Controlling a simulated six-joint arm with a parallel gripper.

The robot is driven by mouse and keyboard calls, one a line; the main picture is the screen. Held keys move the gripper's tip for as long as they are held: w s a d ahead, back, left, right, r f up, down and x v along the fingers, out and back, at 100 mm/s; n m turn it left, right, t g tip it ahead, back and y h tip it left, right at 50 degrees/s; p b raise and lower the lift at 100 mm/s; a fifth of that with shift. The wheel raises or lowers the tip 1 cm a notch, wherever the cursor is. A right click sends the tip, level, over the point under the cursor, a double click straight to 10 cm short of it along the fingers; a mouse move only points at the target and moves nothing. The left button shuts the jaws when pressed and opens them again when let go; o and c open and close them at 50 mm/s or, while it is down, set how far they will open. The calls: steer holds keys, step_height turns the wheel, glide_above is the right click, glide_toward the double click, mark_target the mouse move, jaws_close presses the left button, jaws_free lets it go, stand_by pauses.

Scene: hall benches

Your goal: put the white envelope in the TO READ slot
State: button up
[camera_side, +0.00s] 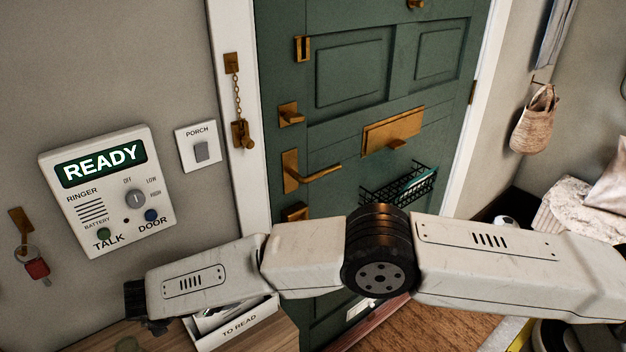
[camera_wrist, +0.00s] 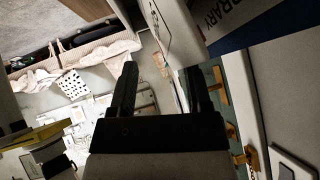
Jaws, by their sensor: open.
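The white TO READ holder (camera_side: 238,328) stands on the wooden bench under my arm in the side view. Papers stick up in it, and my arm hides part of it. My gripper (camera_side: 134,299) is at the far left end of the arm, above and left of the holder. In the wrist view my gripper (camera_wrist: 161,88) has its two dark fingers wide apart with nothing between them. I cannot pick out the white envelope for certain. A small whitish item (camera_side: 361,308) shows low by the door, partly hidden by my arm.
A green door (camera_side: 350,130) with brass fittings and a wire basket (camera_side: 398,184) is behind my arm. A READY panel (camera_side: 108,190) and hanging keys (camera_side: 36,266) are on the left wall. In the wrist view a LIBRARY label (camera_wrist: 246,14) is close at upper right.

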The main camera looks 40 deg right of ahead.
step_height(320, 180, up, 9)
steer(key=a, duration=0.2)
steer(key=shift+s, duration=0.3)
stand_by(1.2)
